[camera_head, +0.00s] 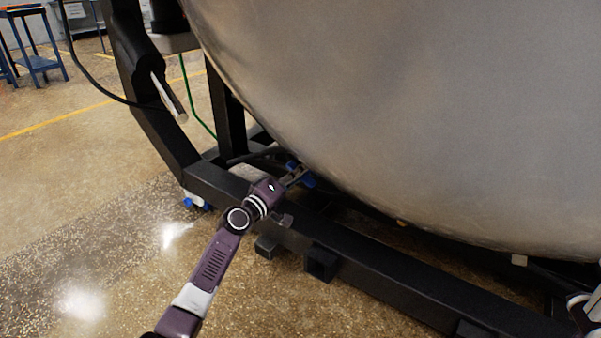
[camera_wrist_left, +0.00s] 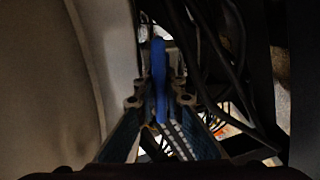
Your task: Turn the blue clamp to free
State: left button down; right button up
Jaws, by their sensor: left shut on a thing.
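The blue clamp (camera_wrist_left: 158,75) shows in the left wrist view as an upright blue bar between my left gripper's fingers. My left gripper (camera_wrist_left: 160,100) is shut on it. In the head view, small blue parts of the clamp (camera_head: 308,181) show at the tip of my left gripper (camera_head: 297,175), low beside the big vessel and above the black frame. The gripper hides part of the clamp there. What the clamp is fixed to is too dark to tell. At the right edge of the head view, a white and dark part shows, but I cannot make out my right gripper.
The large grey metal vessel (camera_head: 420,110) fills the upper right, close to my left gripper. A black frame (camera_head: 380,278) runs below it along the floor. Dark cables (camera_wrist_left: 230,60) hang near the clamp. Open floor (camera_head: 60,200) lies at the left, with a blue table (camera_head: 35,62) far back.

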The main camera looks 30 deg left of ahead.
dwell(0.3)
pick_arm(q)
jog(key=c, duration=2)
grip_release()
jog(key=shift+s, duration=0.15)
jog(key=s, duration=0.4)
jog(key=s+a, duration=0.1)
jog(key=s, duration=0.6)
jog(key=shift+s+a, duration=0.35)
jog(key=shift+a, duration=0.05)
